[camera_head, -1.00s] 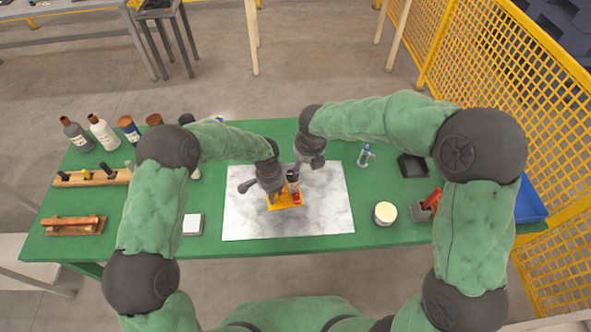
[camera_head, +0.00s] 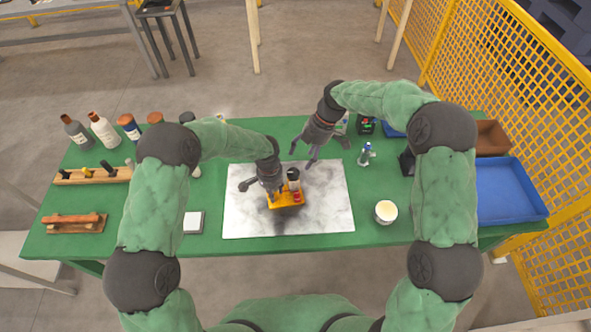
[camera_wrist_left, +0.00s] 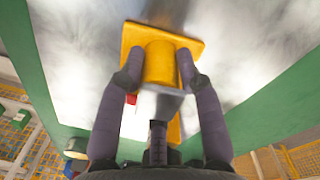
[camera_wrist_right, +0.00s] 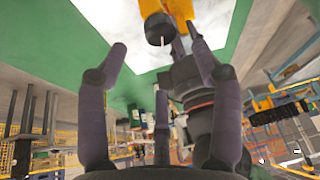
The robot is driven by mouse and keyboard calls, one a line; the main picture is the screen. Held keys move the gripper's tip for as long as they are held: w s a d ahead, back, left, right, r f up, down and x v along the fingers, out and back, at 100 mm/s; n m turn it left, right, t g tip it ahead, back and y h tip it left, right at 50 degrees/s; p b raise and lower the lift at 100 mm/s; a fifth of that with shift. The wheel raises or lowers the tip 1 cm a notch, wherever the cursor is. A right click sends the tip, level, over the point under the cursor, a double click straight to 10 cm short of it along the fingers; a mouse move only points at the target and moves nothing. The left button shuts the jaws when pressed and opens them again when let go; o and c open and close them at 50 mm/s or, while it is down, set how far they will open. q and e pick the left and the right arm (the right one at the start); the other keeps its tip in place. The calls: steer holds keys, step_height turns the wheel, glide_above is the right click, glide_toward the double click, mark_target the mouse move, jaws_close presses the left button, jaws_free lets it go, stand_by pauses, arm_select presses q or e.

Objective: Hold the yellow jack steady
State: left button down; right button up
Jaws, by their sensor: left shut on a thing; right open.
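The yellow jack (camera_head: 288,201) stands on the white marbled sheet in the middle of the green table. It has a yellow base plate and a dark upper part, with a small red part at its front. My left gripper (camera_head: 271,190) is at its left side. In the left wrist view the fingers are closed around the yellow cylinder of the jack (camera_wrist_left: 160,62). My right gripper (camera_head: 316,155) is open and empty, above and to the right of the jack. In the right wrist view the jack's yellow part and dark round end (camera_wrist_right: 160,28) show beyond the open fingers.
A small blue-topped item (camera_head: 366,155) and a round cream-topped container (camera_head: 386,212) stand right of the marbled sheet (camera_head: 240,220). A blue tray (camera_head: 508,190) is at the right edge. Several bottles (camera_head: 103,129) and wooden racks (camera_head: 75,223) stand at the left.

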mark_target(294, 173)
steer(key=x, duration=0.8)
steer(key=shift+s, duration=0.1)
steer(key=c, duration=1.1)
